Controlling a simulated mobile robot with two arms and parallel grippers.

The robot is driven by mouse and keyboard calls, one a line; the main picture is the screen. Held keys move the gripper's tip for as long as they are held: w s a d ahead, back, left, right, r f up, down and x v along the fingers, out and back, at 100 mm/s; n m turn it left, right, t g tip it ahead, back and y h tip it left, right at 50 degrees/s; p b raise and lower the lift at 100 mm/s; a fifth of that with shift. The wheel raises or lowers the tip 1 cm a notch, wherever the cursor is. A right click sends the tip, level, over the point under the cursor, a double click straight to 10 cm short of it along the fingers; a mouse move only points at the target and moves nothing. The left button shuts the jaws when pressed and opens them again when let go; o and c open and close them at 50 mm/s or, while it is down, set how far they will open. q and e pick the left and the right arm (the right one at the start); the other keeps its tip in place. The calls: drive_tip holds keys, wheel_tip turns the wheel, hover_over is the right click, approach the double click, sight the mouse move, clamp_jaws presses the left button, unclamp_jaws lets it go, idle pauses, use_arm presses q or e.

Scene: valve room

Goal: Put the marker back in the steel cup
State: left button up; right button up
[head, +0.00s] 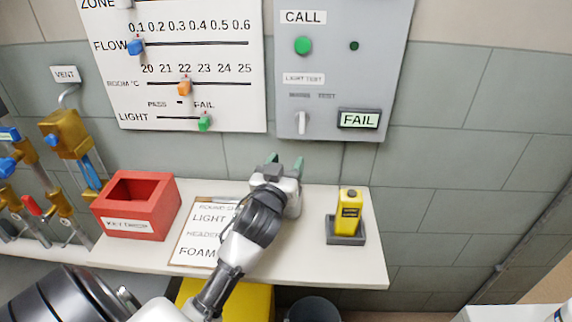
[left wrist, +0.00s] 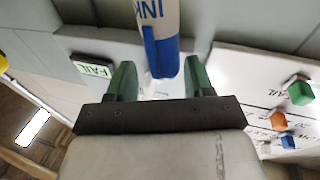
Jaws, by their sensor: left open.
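The marker (left wrist: 163,58), white with a blue end and partly read lettering "INK", shows in the left wrist view between my left gripper's green fingers. In the head view it is not visible; the gripper and arm cover that spot. My left gripper (head: 285,164) is open above the back of the shelf, its fingers towards the wall. In the left wrist view the gripper (left wrist: 160,82) has a finger on each side of the marker, apparently not clamped on it. I cannot see a steel cup. My right gripper is not in view.
The white shelf (head: 378,270) carries a red key box (head: 160,220), a clipboard sheet (head: 190,247) and a yellow device (head: 348,213) in a grey holder. The slider board (head: 195,95) and grey CALL panel (head: 390,60) hang on the wall behind. Valves and pipes (head: 65,135) stand left.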

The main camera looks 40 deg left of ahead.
use_arm(q)
drive_tip(key=r+b+v, duration=0.1)
drive_tip(key=v, duration=0.9)
drive_tip(key=shift+s+f, duration=0.4)
drive_tip(key=shift+f, duration=0.1)
drive_tip(key=shift+d, duration=0.1)
